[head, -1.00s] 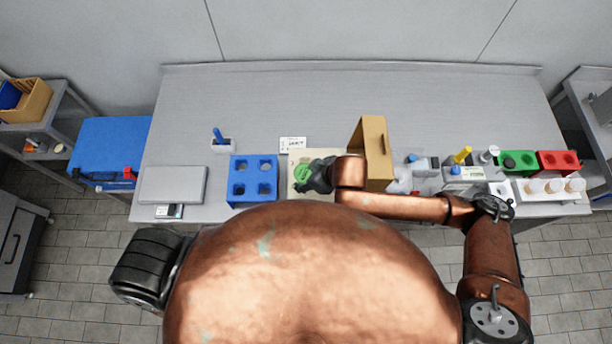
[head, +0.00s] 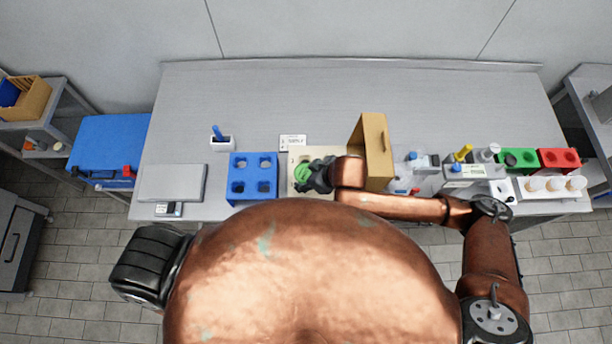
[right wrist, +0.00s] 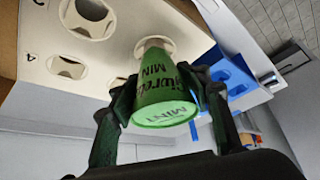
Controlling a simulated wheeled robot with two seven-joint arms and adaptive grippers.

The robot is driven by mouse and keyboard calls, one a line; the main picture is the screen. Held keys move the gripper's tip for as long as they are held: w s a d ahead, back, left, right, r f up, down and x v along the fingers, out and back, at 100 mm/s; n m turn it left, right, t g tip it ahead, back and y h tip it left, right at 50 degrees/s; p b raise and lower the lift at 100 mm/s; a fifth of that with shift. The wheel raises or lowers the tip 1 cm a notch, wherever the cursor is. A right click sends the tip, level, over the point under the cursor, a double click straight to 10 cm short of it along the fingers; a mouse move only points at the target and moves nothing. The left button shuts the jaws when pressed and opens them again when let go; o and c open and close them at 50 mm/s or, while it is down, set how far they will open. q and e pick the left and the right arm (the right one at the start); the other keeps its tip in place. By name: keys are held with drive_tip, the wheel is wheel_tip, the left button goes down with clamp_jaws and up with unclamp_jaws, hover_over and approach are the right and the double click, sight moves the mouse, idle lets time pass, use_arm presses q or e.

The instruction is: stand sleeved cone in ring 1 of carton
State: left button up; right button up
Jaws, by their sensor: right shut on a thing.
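A green cone-shaped thing lettered MINT (right wrist: 165,100) is held between the two dark fingers of my right gripper (right wrist: 162,105). Its wide end faces the wrist camera and its narrow end points at an opening in the cream carton top (right wrist: 120,60). I cannot tell how deep the tip sits. Other round openings show in the carton. In the head view, my right gripper (head: 318,176) is over the cream carton (head: 328,153), and the green cone (head: 300,171) shows at its left. The gripper hides part of the carton. My left gripper is not in view.
A blue four-hole block (head: 254,163) stands left of the carton. An upright brown box (head: 376,150) stands close on its right, beside my forearm. A small sign (head: 293,141) is behind. The back of the table (head: 300,95) is clear.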

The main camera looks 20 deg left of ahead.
drive_tip(key=shift+f+b, duration=0.3)
drive_tip(key=shift+f, duration=0.8)
drive_tip(key=o, duration=1.4)
drive_tip(key=shift+c, duration=0.2)
drive_tip(key=shift+d, duration=0.1)
drive_tip(key=v, duration=1.2)
